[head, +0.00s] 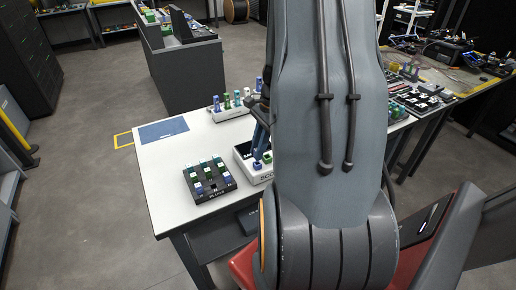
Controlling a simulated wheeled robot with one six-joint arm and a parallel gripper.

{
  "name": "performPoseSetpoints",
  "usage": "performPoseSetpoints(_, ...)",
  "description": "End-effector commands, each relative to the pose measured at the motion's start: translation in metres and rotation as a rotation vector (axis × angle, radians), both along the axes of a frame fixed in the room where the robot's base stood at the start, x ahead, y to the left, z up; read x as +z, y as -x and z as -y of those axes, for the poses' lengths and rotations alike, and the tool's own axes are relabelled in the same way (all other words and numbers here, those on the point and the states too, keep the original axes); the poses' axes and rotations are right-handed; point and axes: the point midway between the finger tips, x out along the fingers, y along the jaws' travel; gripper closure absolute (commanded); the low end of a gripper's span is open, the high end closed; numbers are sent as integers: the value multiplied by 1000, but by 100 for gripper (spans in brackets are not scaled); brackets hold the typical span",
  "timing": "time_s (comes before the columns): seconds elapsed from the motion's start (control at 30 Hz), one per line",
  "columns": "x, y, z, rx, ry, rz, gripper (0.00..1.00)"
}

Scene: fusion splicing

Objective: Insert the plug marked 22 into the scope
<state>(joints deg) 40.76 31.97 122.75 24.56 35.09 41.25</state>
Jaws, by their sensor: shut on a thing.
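The scope (241,168) is a white box with partly visible dark lettering on its front. It stands on the white table, and my arm hides its right part. My gripper (258,147) points down over the scope, mostly hidden behind my arm. It is shut on a small blue plug (257,163) at the scope's top. I cannot read the plug's number or tell whether it is seated or just above a port. A green piece (267,157) shows beside it on the scope. A black tray (212,195) holding several green, white and blue plugs lies left of the scope.
A white rack (220,116) with several upright coloured pieces stands at the table's back. A flat blue mat (163,131) lies at the back left. The white table (160,178) is clear at the left. A grey cabinet (185,75) stands behind.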

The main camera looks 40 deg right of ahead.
Motion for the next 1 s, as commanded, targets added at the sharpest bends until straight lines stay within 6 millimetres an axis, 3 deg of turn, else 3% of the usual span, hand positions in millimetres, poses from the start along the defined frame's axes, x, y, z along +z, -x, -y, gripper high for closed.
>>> performPoseSetpoints(1.0, -12, 0, 0, 0, 1, 1, 100)
